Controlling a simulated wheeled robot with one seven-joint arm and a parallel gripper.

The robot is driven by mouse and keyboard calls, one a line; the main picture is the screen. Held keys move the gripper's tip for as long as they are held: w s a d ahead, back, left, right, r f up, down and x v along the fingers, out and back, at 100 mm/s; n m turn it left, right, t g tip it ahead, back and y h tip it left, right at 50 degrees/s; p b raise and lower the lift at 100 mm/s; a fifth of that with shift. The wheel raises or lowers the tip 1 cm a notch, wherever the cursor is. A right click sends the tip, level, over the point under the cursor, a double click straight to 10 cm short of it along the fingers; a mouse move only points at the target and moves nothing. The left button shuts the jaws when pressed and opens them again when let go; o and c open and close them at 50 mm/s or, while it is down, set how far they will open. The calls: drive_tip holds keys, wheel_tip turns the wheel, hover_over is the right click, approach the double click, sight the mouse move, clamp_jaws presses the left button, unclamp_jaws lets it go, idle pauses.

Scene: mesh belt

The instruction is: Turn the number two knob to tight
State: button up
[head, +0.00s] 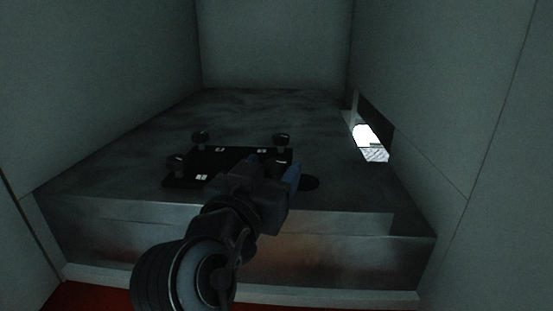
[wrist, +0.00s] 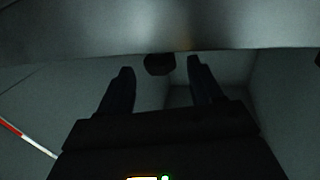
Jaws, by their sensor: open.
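A black panel (head: 235,158) lies on the grey metal bench, with dark knobs on posts at its corners. One knob (head: 200,136) is at the back left, one (head: 282,140) at the back right and one (head: 177,161) at the front left. My gripper covers much of the front right corner. White labels sit by the knobs, too small to read, so I cannot tell which is number two. My gripper (head: 290,175) is open over the panel's front right. In the wrist view its two blue-black fingers (wrist: 160,67) are apart, with nothing held between them.
The metal bench (head: 130,215) fills a narrow bay between grey walls. A black round patch (head: 309,183) lies on it right of my gripper. A dark round shape (wrist: 159,64) shows between the fingers. A bright slot (head: 370,142) opens in the right wall.

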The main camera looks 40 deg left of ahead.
drive_tip(key=shift+x, duration=0.8)
drive_tip(key=shift+c, duration=0.4)
